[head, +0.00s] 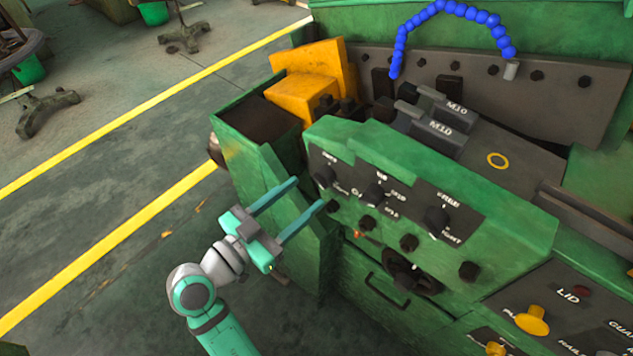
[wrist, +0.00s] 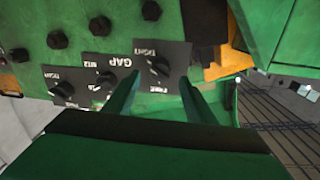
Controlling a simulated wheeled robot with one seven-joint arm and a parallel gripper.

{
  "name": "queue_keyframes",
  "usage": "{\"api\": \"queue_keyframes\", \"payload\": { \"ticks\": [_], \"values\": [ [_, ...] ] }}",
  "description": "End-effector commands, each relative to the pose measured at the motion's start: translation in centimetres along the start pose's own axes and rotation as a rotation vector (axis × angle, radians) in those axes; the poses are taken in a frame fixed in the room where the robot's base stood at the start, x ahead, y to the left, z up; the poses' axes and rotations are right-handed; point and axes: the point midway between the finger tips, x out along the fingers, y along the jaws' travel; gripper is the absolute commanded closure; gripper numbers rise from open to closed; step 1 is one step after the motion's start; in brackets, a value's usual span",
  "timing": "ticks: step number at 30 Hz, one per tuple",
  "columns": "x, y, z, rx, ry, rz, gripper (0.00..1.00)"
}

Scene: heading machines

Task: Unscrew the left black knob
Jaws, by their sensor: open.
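The left black knob (head: 325,177) is at the left end of the dark label plate on the front of the green control panel. In the wrist view it is the rightmost of three pointer knobs (wrist: 158,67), showing between and just beyond my fingertips. My gripper (head: 310,193) is open and empty, its two teal fingers pointing at this end of the panel. In the wrist view the fingers (wrist: 160,82) stand on either side of the knob; I cannot tell whether they touch the plate. The middle knob (head: 375,193) and right knob (head: 437,220) sit farther along the plate.
Several plain black bolt heads (head: 409,242) run along the panel below the plate. A black drawer handle (head: 387,289) and yellow knob (head: 532,320) are lower right. A green open bin (head: 225,138) and yellow block (head: 305,95) stand behind.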

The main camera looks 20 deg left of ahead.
Motion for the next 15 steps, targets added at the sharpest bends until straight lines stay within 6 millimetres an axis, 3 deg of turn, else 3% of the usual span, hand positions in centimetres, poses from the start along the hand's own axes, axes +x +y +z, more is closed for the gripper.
{"api": "queue_keyframes", "payload": {
  "ticks": [6, 15],
  "values": [
    [3.5, 0.0, 0.0, -0.001, 0.001, 0.002, 0.5],
    [5.4, 0.0, 0.0, -0.001, -0.001, -0.001, 0.5]
  ]
}}
